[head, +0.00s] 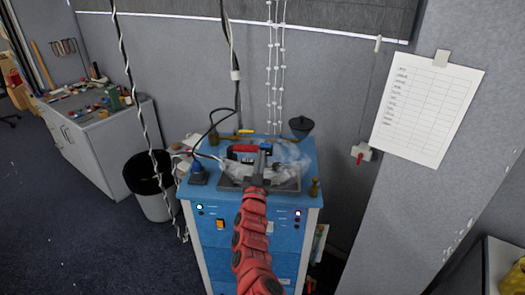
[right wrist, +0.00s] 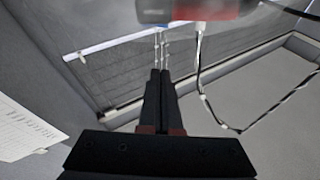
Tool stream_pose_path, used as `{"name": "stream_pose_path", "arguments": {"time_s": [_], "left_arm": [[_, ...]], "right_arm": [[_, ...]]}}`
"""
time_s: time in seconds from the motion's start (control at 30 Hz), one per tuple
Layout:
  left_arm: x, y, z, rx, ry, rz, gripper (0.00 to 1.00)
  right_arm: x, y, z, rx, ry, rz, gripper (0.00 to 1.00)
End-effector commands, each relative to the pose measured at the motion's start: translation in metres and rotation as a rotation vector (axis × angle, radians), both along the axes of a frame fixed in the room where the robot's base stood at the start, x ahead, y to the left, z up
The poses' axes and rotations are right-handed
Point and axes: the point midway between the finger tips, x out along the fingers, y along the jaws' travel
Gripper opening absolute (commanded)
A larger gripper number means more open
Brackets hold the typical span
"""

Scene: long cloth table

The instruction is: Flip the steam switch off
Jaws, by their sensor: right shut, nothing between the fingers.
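A blue cabinet (head: 210,258) stands against the wall. Its front panel carries an orange switch (head: 220,224), a pale switch (head: 270,227) and small lights, one glowing white-green. I cannot tell which of these is the steam switch. An iron with a red handle (head: 244,149) sits on a dark tray on top, with white steam around it. My right gripper (head: 262,163) is shut and empty, over the tray beside the iron and hiding part of it. Its closed fingers show in the right wrist view (right wrist: 160,78). My left gripper is out of view.
A red-levered valve (head: 360,153) hangs on the wall at right, near a paper sheet (head: 428,108). A bottle (head: 198,174), a dark funnel-like cup (head: 301,125) and a brass piece (head: 315,187) stand on the cabinet top. A bin (head: 153,200) and cables are to the left.

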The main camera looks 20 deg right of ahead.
Motion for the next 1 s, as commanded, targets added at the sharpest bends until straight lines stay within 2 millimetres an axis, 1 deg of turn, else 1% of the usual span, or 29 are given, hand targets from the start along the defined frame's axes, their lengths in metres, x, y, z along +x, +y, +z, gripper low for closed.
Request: {"name": "stream_pose_path", "arguments": {"time_s": [0.03, 0.17, 0.3, 0.33, 0.4, 0.6, 0.7, 0.87, 0.9, 1.0], "left_arm": [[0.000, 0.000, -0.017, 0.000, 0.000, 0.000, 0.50], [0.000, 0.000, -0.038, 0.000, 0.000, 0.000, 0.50], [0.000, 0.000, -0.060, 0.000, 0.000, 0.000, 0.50], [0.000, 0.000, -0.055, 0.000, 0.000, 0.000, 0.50], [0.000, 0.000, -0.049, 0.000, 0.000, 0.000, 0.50], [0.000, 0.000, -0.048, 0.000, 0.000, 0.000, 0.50], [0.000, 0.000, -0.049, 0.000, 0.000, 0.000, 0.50], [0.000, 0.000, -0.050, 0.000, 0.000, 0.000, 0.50], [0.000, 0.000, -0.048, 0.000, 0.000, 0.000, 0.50], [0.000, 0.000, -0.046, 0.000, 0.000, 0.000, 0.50]], "right_arm": [[0.005, -0.006, -0.006, 0.005, -0.003, -0.006, 0.00], [0.018, -0.010, -0.002, 0.007, -0.006, -0.004, 0.00], [0.030, -0.019, 0.005, 0.003, -0.007, -0.006, 0.00], [0.033, -0.021, 0.011, 0.000, -0.003, -0.006, 0.00], [0.038, -0.022, 0.014, -0.002, 0.000, -0.005, 0.00], [0.053, -0.030, 0.024, -0.001, -0.005, -0.007, 0.00], [0.062, -0.033, 0.022, 0.000, 0.000, -0.006, 0.00], [0.074, -0.039, 0.033, -0.001, -0.009, -0.005, 0.00], [0.074, -0.037, 0.024, -0.005, -0.004, -0.004, 0.00], [0.074, -0.035, 0.009, -0.004, 0.000, -0.002, 0.00]]}}
